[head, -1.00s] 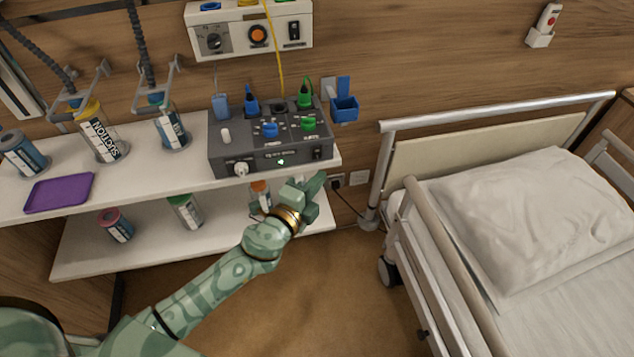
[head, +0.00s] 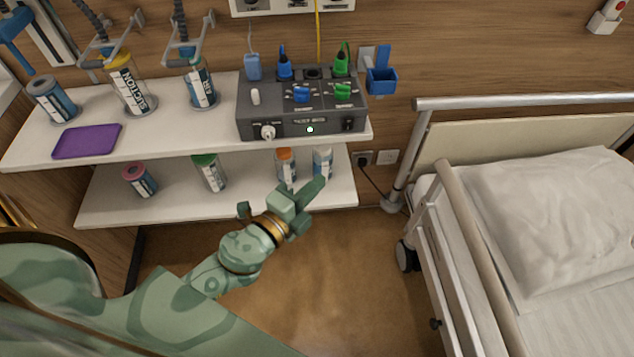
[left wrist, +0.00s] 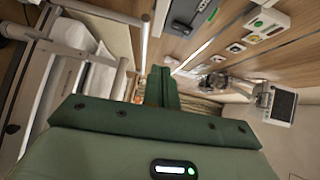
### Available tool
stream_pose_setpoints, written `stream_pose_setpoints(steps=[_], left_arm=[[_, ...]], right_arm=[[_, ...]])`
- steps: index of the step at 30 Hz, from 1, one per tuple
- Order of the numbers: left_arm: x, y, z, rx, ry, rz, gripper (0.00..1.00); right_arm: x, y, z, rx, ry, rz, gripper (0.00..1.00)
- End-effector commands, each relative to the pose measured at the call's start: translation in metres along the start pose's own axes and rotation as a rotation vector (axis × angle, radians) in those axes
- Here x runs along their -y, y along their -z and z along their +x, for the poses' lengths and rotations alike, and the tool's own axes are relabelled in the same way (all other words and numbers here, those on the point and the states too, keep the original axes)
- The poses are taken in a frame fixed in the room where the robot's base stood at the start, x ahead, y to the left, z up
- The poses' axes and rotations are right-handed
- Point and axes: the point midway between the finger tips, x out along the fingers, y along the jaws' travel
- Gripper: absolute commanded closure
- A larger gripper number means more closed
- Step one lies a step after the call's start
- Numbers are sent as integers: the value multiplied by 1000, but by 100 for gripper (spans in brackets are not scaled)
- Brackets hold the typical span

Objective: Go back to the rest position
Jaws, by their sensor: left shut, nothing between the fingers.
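My left gripper (head: 308,200) is in the head view, in front of the lower shelf and over the brown floor. It is shut and holds nothing. In the left wrist view its closed green fingers (left wrist: 162,88) point away from the camera, with nothing between them. My left arm comes in from the lower left and is bent. My right gripper is in neither view.
The upper shelf (head: 185,135) bears a dark control box (head: 285,128), several canisters and a purple tray (head: 88,141). The lower shelf (head: 235,206) bears several more canisters. A bed (head: 560,225) with side rails stands at right. The floor (head: 350,290) between is clear.

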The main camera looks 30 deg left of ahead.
Motion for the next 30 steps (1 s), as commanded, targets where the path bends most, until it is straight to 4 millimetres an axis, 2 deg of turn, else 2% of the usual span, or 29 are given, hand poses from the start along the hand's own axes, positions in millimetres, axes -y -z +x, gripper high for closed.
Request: stream_pose_setpoints(steps=[11,14,17,19,21,23,24,26,27,29,30], left_arm=[[0,0,0,2,-2,-10,100],[-27,-6,-2,18,-65,-81,100],[-88,-20,-12,70,-201,-199,100],[-144,-32,-29,134,-327,-310,100],[-201,-42,-56,218,-458,-430,100],[-247,-48,-86,300,-565,-530,100],[-276,-51,-109,360,-633,-596,100],[-315,-53,-148,457,-731,-690,100],[-339,-53,-177,527,-794,-751,100],[-370,-50,-222,636,-882,-836,100],[-386,-46,-253,710,-936,-889,100]], right_arm=[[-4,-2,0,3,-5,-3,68],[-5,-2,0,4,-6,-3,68],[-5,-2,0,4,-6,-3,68],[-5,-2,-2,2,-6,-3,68],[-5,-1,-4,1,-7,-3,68],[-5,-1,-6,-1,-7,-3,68],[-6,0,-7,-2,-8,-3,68],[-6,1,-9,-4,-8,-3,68],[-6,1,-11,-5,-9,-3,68],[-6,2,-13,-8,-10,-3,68],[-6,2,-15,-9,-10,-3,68]])
